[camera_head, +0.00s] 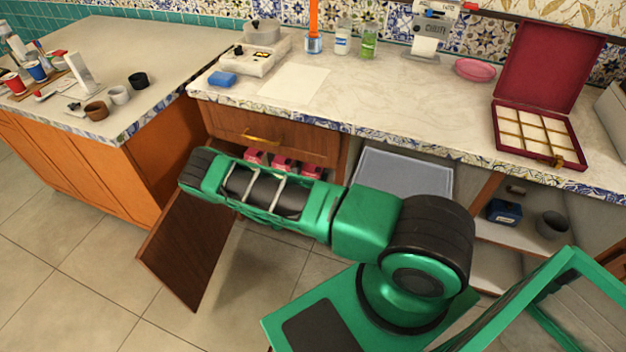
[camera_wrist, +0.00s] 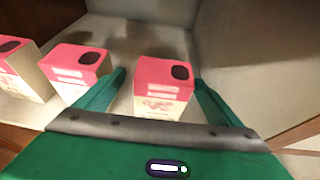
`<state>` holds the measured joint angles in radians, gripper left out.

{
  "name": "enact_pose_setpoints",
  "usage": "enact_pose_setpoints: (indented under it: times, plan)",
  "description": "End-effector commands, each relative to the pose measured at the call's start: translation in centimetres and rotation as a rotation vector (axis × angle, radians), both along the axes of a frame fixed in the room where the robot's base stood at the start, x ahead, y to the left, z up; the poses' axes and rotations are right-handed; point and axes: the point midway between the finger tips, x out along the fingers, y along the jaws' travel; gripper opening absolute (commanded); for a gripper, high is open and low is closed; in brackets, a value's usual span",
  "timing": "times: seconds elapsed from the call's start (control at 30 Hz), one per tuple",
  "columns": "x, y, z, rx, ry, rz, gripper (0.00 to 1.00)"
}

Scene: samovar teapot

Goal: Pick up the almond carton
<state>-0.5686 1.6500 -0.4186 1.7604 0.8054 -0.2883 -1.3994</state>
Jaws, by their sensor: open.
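Three alike pink-and-cream cartons stand in a row in the open cabinet. In the wrist view they are the right carton (camera_wrist: 160,103), the middle carton (camera_wrist: 74,68) and the left carton (camera_wrist: 16,66), each with a dark round spot on its pink top. Their labels are too blurred to tell which is almond. My gripper (camera_wrist: 159,78) is open, with one green finger on each side of the right carton. The left finger lies between the middle and right cartons. I cannot tell whether either finger touches. In the head view the cartons (camera_head: 284,163) show partly behind my arm, which hides my gripper.
The cabinet's side wall (camera_wrist: 255,65) is close on the right in the wrist view. A drawer front (camera_head: 262,139) is above the cartons, and an open wooden door (camera_head: 190,250) hangs at the left. A grey bin-like box (camera_head: 405,172) stands right of this cabinet.

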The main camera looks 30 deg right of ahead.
Motion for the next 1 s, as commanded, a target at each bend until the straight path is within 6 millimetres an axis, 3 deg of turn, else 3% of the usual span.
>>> enact_pose_setpoints:
  times: [0.6, 0.93, 1.0]
  plan:
    - [3.2, -4.4, -3.1, 0.001, -0.001, -0.002, 0.88]
    - [3.5, -4.8, -3.2, 0.000, 0.000, 0.000, 0.88]
    - [3.5, -4.8, -3.2, 0.000, 0.000, -0.001, 0.72]
